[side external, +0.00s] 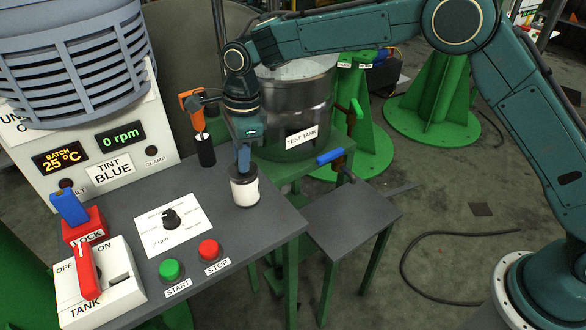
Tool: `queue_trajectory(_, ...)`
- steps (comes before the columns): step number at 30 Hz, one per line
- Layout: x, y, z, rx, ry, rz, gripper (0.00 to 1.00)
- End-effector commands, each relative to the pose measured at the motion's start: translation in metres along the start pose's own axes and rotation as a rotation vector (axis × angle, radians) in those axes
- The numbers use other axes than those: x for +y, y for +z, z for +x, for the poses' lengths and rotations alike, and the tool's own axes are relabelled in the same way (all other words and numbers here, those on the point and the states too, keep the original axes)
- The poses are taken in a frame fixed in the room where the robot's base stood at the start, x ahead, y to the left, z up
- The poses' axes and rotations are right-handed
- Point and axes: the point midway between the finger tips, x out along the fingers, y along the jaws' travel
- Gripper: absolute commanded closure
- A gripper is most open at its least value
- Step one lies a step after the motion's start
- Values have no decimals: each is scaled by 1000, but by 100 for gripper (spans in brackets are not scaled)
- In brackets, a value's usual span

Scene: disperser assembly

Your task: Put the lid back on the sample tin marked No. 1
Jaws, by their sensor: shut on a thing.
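The sample tin (245,192) is a small white-labelled cylinder with dark edges. It stands upright on the grey bench top, near its right edge. The label is too small to read, so I cannot make out a No. 1. My gripper (244,168) points straight down over the tin, its fingers close together at the tin's top. It is shut on the lid, which is mostly hidden by the fingers and hard to tell apart from the dark rim. I cannot tell whether the lid touches the tin or is just above it.
An orange tool (192,105) and a black cylinder (205,150) stand behind left of the tin. The steel test tank (300,105) is behind right. A dial panel (190,238), green START button (171,270) and red STOP button (208,249) lie in front. A lower grey table (350,215) is right.

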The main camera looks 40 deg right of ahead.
Motion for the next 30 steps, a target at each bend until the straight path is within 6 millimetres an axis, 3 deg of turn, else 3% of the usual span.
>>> queue_trajectory(24,0,0,1,0,0,0,100)
queue_trajectory(25,0,0,1,0,0,0,76)
queue_trajectory(28,0,0,1,0,0,0,56)
queue_trajectory(30,0,0,1,0,0,0,53)
